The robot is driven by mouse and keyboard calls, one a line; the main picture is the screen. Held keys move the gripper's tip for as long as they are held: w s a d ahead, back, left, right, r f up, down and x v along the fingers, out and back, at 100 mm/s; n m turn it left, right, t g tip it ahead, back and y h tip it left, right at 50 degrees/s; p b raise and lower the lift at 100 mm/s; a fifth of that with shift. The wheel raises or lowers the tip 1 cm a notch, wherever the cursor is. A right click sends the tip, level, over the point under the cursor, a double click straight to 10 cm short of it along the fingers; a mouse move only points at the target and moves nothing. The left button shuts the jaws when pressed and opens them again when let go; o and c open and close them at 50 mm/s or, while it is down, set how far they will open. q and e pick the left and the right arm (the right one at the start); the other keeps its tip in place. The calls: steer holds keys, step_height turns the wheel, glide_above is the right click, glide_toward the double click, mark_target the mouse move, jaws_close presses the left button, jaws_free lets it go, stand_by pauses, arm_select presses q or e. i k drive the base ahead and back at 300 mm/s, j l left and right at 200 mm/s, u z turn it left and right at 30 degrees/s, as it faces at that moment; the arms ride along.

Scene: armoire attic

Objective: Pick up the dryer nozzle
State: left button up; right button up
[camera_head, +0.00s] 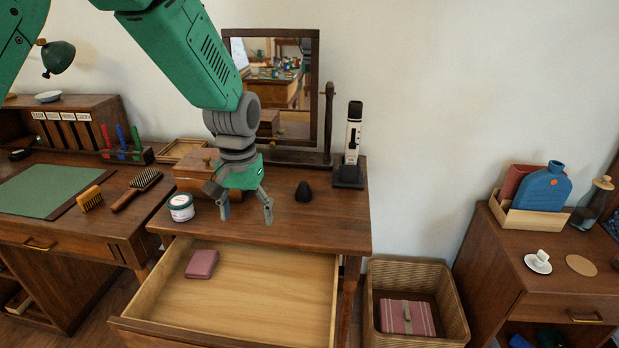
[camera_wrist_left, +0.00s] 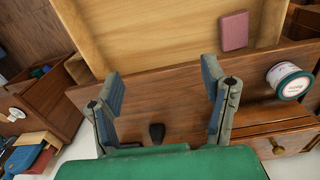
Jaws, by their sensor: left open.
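The dryer nozzle appears to be the small black piece (camera_head: 303,191) on the dressing table top, right of my left gripper. It also shows in the left wrist view (camera_wrist_left: 157,133), between the finger bases near the palm. My left gripper (camera_head: 244,212) is open and empty, above the front part of the tabletop, with its fingers pointing down. In the left wrist view its fingertips (camera_wrist_left: 158,78) are spread wide, with the table's front edge and open drawer beyond. My right gripper is not in view.
The dressing table (camera_head: 345,225) has an open drawer (camera_head: 265,300) holding a pink case (camera_head: 202,264). A round jar (camera_head: 181,207) and wooden box (camera_head: 192,172) stand left of the gripper. A clipper in a stand (camera_head: 352,145) and a mirror (camera_head: 275,75) are behind. A wicker basket (camera_head: 455,315) is right.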

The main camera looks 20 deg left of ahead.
mark_target(303, 193)
steer(key=i, duration=0.9)
